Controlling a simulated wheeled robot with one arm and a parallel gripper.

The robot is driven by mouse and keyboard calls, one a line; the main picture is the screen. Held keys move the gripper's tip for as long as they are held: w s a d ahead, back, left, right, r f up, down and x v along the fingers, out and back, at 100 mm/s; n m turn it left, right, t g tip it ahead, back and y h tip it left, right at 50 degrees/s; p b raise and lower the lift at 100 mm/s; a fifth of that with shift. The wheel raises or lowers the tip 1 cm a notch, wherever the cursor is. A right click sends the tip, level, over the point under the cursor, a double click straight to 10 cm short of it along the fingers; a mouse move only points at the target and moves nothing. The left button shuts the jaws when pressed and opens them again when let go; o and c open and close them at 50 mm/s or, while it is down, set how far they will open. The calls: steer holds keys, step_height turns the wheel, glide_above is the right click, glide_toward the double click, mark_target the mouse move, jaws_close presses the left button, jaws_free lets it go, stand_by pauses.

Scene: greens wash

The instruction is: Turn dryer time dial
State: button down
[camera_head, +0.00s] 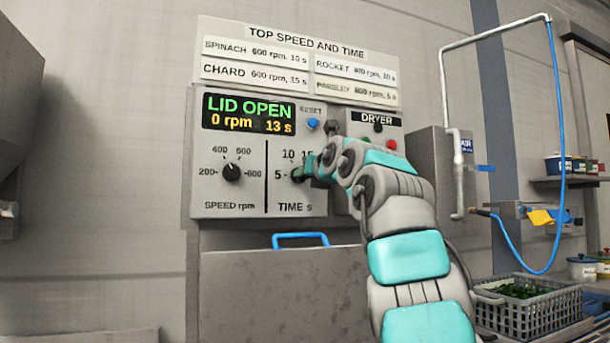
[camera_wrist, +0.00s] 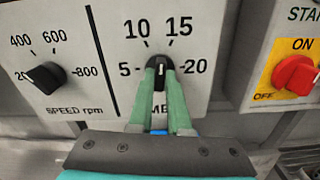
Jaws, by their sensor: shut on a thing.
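The time dial (camera_wrist: 161,66) is a black knob on the grey control panel (camera_head: 200,150), with marks 5, 10, 15 and 20 around it. In the wrist view its white pointer line stands about upright, between 10 and 15. My gripper (camera_wrist: 160,72) has its two green fingers shut on the dial, one on each side. In the head view my gripper (camera_head: 300,176) is at the dial and my arm hides its right side. The display (camera_head: 248,113) reads "LID OPEN", "0 rpm" and "13 s".
The speed dial (camera_head: 231,172) is left of the time dial. A red on/off switch (camera_wrist: 295,74) is at right. A blue handle (camera_head: 300,236) is below; a crate of greens (camera_head: 525,315) stands right.

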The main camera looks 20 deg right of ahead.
steer(key=shift+f+m, duration=0.15)
steer(key=shift+m, duration=7.95)
steer(key=c, duration=0.9)
jaws_free()
steer(key=shift+o, duration=0.2)
steer(key=shift+s, duration=0.1)
steer(key=s+b, duration=0.1)
steer(key=s, duration=0.6)
steer(key=shift+s+b, duration=0.3)
steer(key=shift+b, duration=0.1)
